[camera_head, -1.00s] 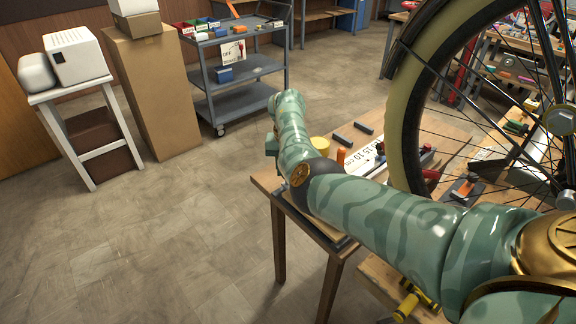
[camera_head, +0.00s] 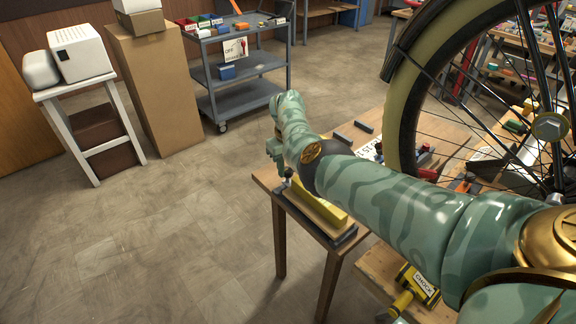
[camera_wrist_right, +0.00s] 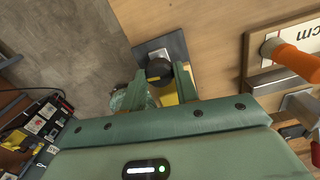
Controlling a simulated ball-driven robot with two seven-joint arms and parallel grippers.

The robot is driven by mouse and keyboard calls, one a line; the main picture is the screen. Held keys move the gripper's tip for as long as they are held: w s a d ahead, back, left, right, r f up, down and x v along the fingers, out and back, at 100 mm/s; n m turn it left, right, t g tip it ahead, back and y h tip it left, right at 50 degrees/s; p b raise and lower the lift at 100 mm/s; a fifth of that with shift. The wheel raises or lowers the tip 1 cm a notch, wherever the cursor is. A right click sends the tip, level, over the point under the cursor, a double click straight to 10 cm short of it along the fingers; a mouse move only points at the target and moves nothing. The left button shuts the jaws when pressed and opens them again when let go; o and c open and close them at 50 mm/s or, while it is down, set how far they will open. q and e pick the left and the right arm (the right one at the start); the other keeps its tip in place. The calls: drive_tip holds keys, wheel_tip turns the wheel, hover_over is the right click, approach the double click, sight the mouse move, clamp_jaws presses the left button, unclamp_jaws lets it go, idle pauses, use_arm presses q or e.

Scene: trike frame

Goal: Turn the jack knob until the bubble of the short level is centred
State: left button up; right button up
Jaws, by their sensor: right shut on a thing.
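My right gripper (camera_wrist_right: 162,88) is shut on the round black jack knob (camera_wrist_right: 159,69) in the right wrist view. The knob stands by a dark plate with a pale square inset. In the head view my right gripper (camera_head: 283,176) is at the near left corner of the wooden table, partly hidden by my arm. A yellow bar (camera_head: 318,206) lies on a dark base along the table edge; I cannot tell whether it is the short level. A yellow strip shows behind the fingers in the wrist view. No bubble can be made out. My left gripper is not in view.
A spoked wheel (camera_head: 408,110) rises over the table on the right. An orange-handled tool (camera_wrist_right: 292,60) lies beside the knob in the wrist view. A yellow chock (camera_head: 419,283) is on a lower wooden surface. The floor on the left is open.

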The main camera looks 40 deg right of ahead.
drive_tip(key=shift+r, duration=0.1)
idle(0.3)
drive_tip(key=o, duration=1)
use_arm(q)
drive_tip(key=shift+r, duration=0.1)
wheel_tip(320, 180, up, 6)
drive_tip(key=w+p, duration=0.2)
drive_tip(key=p, duration=0.4)
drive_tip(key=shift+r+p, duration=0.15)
drive_tip(key=shift+p, duration=0.2)
use_arm(e)
wheel_tip(320, 180, up, 16)
drive_tip(key=shift+r, duration=0.1)
